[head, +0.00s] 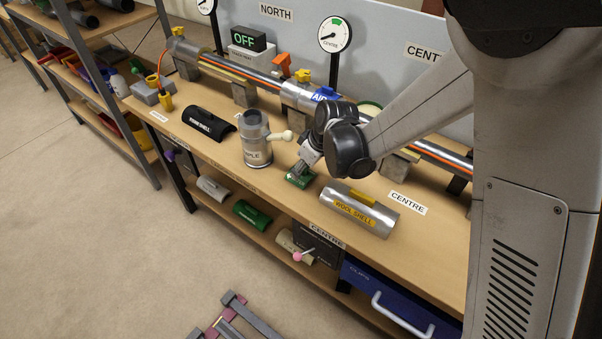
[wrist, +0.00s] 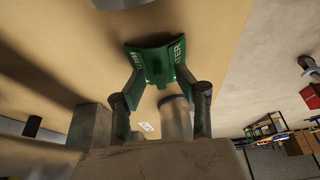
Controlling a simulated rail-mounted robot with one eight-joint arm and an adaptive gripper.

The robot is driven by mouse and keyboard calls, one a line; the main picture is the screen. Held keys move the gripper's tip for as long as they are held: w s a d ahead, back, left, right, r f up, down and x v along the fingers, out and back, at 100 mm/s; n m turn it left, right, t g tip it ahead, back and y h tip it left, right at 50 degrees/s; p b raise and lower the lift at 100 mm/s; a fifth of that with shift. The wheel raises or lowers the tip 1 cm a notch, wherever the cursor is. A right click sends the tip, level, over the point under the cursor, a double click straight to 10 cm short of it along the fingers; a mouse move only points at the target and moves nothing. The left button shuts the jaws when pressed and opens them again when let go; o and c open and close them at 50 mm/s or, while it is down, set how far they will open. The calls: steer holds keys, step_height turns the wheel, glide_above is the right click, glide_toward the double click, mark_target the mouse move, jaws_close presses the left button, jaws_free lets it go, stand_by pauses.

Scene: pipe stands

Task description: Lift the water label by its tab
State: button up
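The water label (head: 300,178) is a small green curved piece on the bench top, between the grey sample pot and the wool shell. In the wrist view the label (wrist: 155,63) shows white lettering, partly readable as "TER". My gripper (head: 302,168) is right above it, pointing down. In the wrist view my gripper (wrist: 159,72) has its two fingers apart, one at each side of the label's near part. A gap shows between the fingertips. The tab is hard to make out between the fingers, and I cannot tell whether they touch the label.
A grey pot with a side handle (head: 257,142) stands left of my gripper. The silver wool shell (head: 358,211) lies to the right, a black shell (head: 208,122) further left. The pipe (head: 258,78) on stands runs behind. The bench's front edge is close in front.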

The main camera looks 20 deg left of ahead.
jaws_close()
stand_by(0.5)
